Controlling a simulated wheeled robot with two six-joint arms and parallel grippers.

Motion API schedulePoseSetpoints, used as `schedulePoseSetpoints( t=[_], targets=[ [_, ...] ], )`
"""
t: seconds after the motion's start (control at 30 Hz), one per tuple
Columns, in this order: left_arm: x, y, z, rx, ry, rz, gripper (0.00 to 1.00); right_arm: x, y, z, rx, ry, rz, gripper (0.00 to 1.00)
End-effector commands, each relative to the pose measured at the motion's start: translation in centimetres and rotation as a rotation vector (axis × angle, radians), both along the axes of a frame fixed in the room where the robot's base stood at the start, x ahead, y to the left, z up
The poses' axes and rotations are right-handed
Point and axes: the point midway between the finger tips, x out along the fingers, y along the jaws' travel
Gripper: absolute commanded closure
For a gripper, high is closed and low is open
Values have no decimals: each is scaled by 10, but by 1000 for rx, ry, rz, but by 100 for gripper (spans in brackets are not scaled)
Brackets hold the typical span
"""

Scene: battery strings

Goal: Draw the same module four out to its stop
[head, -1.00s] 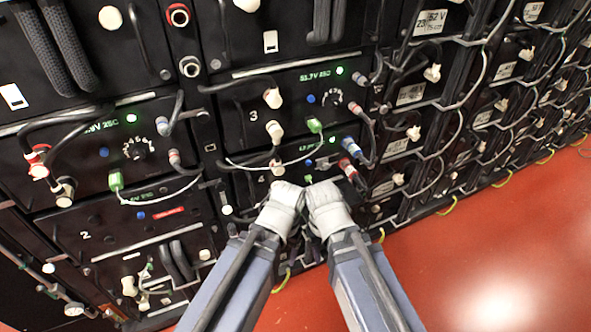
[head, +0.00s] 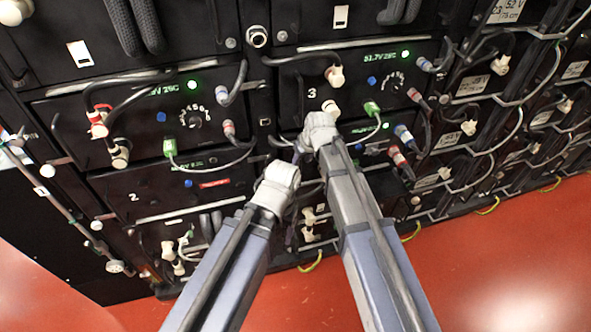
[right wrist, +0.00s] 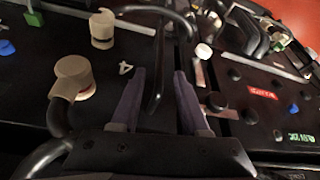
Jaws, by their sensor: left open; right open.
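Module four (head: 372,151) is a black unit below module 3 in the head view, partly hidden by my right arm. The right wrist view shows its face with a white "4" (right wrist: 125,68) and two beige plugs (right wrist: 73,76). My right gripper (right wrist: 160,72) is open at the module's edge. A black loop (right wrist: 157,85), handle or cable, shows between its fingers; I cannot tell contact. It is also at the module's left end in the head view (head: 303,147). My left gripper (head: 294,160) is open, just below and left of it; its fingers are hard to make out.
Module 3 (head: 345,88) sits directly above, with plugged cables and a green light. Module 2 (head: 150,195) is to the left. Red and blue plugs (head: 402,148) with cables hang at the right. The red floor (head: 500,260) in front is clear.

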Motion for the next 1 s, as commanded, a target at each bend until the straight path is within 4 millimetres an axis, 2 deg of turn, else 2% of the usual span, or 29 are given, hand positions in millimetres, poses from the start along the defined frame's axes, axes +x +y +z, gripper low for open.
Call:
schedulePoseSetpoints(
  t=[0.03, 0.5, 0.87, 1.0],
  targets=[
    [0, 0, -8, 0, 0, 0, 28, 2, 1, -9, 0, 0, 0, 55],
    [0, 0, -62, 0, 0, 0, 28, 21, 12, -62, 0, 1, 0, 55],
    [0, 0, -64, 0, 0, 0, 28, 23, 13, -64, 0, 1, 0, 55],
    [0, 0, -64, 0, 0, 0, 28, 23, 13, -64, 0, 1, 0, 69]
  ],
)
